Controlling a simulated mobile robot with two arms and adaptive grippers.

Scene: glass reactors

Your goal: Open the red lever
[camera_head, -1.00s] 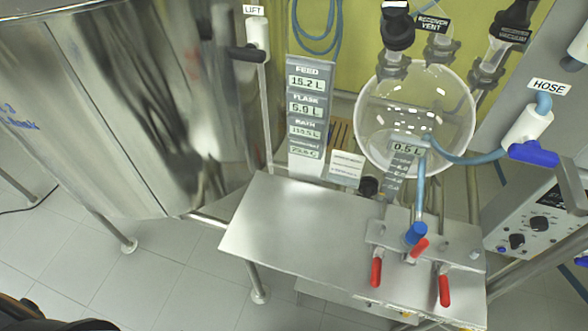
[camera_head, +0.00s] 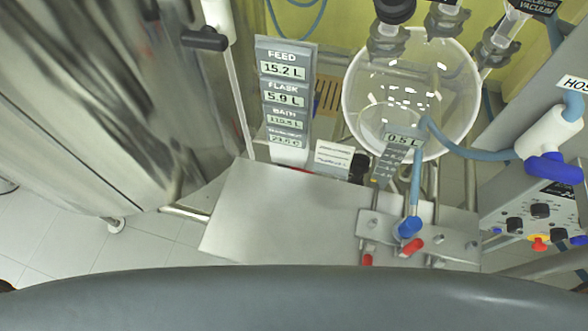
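Red levers sit on a metal valve plate (camera_head: 450,243) on the steel table. One red lever (camera_head: 413,246) lies beside the blue knob (camera_head: 409,228). Another red lever (camera_head: 367,260) shows only its top at the left of the plate. A wide grey curved part, probably my own arm, fills the bottom of the view and hides the front of the table and whatever is below the plate. Neither of my grippers can be made out.
The steel table (camera_head: 270,220) has a bare left part. A round glass vessel (camera_head: 440,85) with a blue hose stands behind the valve plate. A display panel (camera_head: 286,95) stands at the back left. A large steel tank (camera_head: 90,110) fills the left. A control box (camera_head: 530,215) is at the right.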

